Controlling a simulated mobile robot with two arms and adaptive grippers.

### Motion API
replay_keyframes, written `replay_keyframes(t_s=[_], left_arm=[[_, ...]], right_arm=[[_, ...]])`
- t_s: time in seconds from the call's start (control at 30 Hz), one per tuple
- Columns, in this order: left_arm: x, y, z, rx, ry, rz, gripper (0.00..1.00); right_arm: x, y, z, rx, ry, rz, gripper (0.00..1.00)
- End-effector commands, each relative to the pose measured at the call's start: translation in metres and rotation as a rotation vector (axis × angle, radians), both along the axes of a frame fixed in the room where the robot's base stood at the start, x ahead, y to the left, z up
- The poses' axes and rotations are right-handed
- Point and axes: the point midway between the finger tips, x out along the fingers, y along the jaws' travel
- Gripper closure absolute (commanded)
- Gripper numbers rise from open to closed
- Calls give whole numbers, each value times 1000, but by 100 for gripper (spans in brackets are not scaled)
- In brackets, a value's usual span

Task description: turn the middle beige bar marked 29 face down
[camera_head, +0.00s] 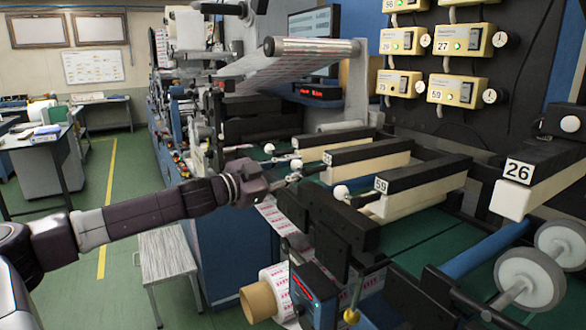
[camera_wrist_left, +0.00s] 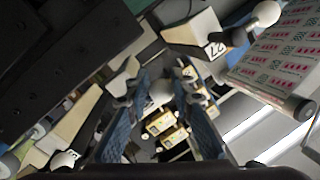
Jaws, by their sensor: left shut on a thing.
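The middle beige bar (camera_head: 372,163), with a black top, lies second in the row of bars; its small end label is too small to read surely. My left gripper (camera_head: 293,177) reaches in from the left to the near end of the bars. In the left wrist view its blue fingers (camera_wrist_left: 161,98) stand on both sides of a white ball knob (camera_wrist_left: 161,91), shut on it. Which bar this knob belongs to is partly hidden, but a beige bar (camera_wrist_left: 123,78) runs close beside it. My right gripper is not in view.
A bar marked 59 (camera_head: 425,194) lies to the right with a white knob (camera_head: 340,192) near it; a bar marked 26 (camera_head: 532,190) is farther right. A printed web roll (camera_head: 275,292) and black blocks (camera_head: 325,222) stand in front. Yellow counter boxes (camera_head: 451,90) hang behind.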

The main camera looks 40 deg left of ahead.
Motion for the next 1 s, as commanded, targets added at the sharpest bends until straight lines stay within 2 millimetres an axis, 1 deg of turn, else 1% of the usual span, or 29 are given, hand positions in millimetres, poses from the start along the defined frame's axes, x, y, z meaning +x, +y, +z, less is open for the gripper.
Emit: replay_keyframes(t_s=[0.03, 0.07, 0.1, 0.27, 0.3, 0.67, 0.77, 1.0], left_arm=[[-1, -5, 6, -4, -11, -12, 100], [-1, -5, 6, -4, -11, -12, 100], [-1, -5, 6, -4, -11, -12, 76], [-1, -4, 6, -2, -10, -10, 58], [-1, -3, 5, -2, -10, -9, 56], [0, -2, 3, 0, -5, -5, 56], [0, -1, 2, 0, -4, -4, 56], [-1, 2, 10, 2, -1, 2, 56]], right_arm=[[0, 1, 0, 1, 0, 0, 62], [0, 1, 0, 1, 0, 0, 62], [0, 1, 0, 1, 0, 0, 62], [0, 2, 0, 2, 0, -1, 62], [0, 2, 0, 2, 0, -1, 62], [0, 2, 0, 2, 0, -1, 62], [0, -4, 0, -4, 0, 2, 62], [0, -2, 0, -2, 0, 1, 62]])
